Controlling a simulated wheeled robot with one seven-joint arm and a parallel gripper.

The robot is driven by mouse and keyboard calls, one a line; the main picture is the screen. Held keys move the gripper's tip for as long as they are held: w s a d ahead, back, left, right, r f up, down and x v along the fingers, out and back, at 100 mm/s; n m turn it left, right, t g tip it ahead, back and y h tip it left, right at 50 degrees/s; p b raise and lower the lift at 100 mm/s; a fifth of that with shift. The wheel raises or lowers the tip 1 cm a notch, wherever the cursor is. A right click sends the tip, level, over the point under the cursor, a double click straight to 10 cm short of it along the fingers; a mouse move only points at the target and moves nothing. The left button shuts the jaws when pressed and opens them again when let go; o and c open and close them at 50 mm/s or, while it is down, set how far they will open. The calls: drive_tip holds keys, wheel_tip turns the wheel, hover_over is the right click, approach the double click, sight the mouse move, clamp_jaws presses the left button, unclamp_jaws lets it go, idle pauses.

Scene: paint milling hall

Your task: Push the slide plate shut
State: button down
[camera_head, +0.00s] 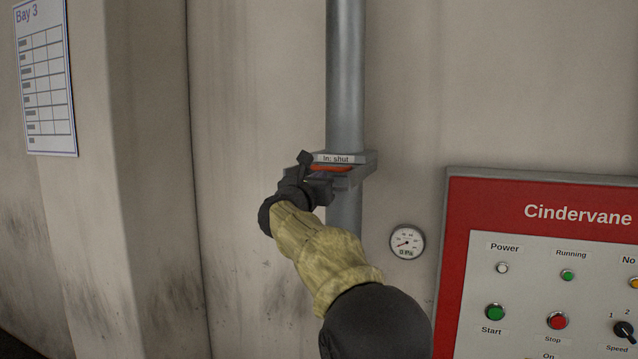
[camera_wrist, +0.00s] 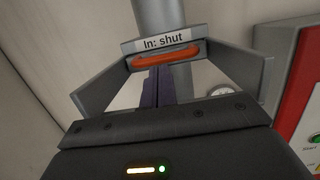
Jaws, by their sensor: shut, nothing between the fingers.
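The slide plate shows as an orange-red edge (camera_head: 331,168) in a grey housing (camera_head: 366,164) on the vertical pipe. In the wrist view its rounded orange front (camera_wrist: 163,54) lies just under the "In: shut" label (camera_wrist: 163,41), between two grey side wings. My gripper (camera_head: 326,181) is in front of the housing in the head view and hides part of it. In the wrist view my gripper (camera_wrist: 161,76) has its dark fingers together and empty, tips at the lower edge of the orange front. I cannot tell whether they touch it, or how deep the plate sits.
The grey pipe (camera_head: 345,70) runs up the wall. A round gauge (camera_head: 407,242) is on the wall to the lower right. A red-framed Cindervane control panel (camera_head: 540,260) with buttons and a knob stands to the right. A Bay 3 sheet (camera_head: 45,85) hangs far left.

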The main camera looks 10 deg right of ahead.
drive_tip(key=b+v, duration=0.7)
drive_tip(key=v, duration=0.5)
drive_tip(key=s+a+f+n+g+y, duration=0.15)
drive_tip(key=f+n+y, duration=0.45)
drive_tip(key=f+n, duration=0.85)
drive_tip(key=s+a+f+n+g+y, duration=0.1)
drive_tip(key=s+f+n+g+y, duration=0.3)
drive_tip(key=f+n, duration=1.05)
drive_tip(key=s+d+f+n+g, duration=0.2)
drive_tip(key=s+f+n+g, duration=0.2)
drive_tip(key=s+f, duration=0.6)
drive_tip(key=s+d+f+n+g, duration=0.3)
drive_tip(key=s+f+n, duration=0.6)
drive_tip(key=s, duration=0.5)
wheel_tip(320, 180, down, 2)
drive_tip(key=shift+d+f+n+g+y, duration=0.1)
drive_tip(key=shift+d+n+g+y, duration=0.25)
drive_tip(key=shift+g, duration=0.5)
